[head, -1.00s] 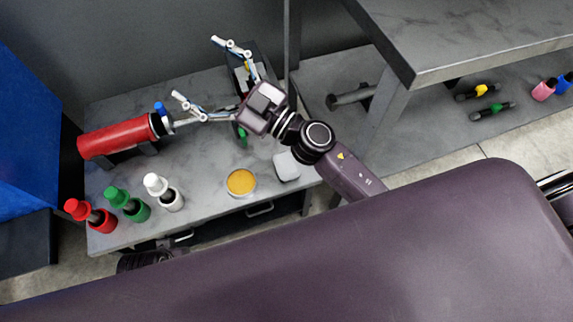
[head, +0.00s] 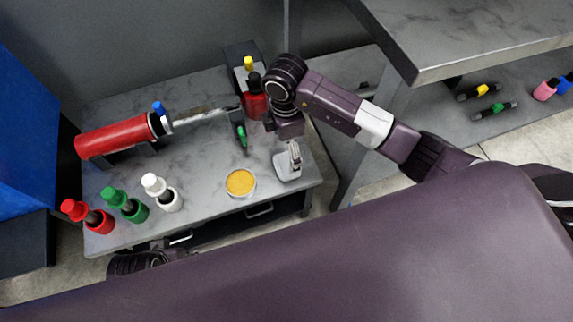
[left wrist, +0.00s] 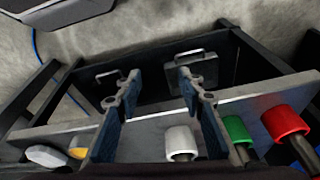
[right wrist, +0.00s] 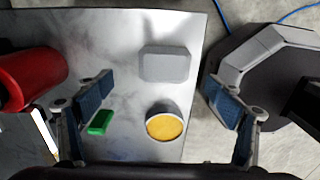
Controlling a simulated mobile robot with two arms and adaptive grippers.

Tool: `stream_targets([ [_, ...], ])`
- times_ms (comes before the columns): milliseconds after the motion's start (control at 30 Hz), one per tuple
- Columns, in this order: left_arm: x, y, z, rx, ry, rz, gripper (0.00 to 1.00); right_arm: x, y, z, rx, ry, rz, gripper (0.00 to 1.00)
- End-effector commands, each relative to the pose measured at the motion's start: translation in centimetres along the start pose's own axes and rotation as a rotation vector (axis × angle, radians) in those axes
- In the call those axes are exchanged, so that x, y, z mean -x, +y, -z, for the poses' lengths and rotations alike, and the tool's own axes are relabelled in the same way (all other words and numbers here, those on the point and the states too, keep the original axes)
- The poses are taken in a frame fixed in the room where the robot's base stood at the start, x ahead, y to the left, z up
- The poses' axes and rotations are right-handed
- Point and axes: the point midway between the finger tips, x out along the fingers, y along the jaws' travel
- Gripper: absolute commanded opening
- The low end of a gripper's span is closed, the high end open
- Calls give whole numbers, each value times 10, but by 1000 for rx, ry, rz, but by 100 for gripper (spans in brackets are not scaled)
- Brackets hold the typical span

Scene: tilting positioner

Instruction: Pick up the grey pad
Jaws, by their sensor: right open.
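The grey pad (head: 284,174) lies on the grey bench near its right front corner. In the right wrist view the pad (right wrist: 165,64) is a light grey block with cut corners, seen between and beyond the spread fingers. My right gripper (head: 293,155) is open and empty above the pad, pointing down and covering part of it in the head view. In the left wrist view my left gripper (left wrist: 157,84) is open and empty, in front of the bench's front edge. A pale shape at that view's left looks like the pad.
A yellow-topped tin (head: 240,182) stands left of the pad. A higher grey table (head: 470,40) is at right.

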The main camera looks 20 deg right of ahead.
Motion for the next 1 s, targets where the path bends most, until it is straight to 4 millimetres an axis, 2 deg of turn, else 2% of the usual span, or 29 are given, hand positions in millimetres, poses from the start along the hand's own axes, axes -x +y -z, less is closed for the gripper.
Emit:
stream_targets([
  [100,9,-1,2,1,7,1,36,-15,-2,0,-1,0,4,86],
  [267,22,-1,3,2,13,2,36,-28,-3,1,1,2,3,86],
  [600,58,-2,4,4,32,6,36,-68,-8,2,2,4,2,86],
  [933,65,-3,3,4,33,6,36,-73,-8,2,3,4,2,86],
  [1000,65,-3,3,4,33,6,36,-73,-8,2,3,4,2,78],
])
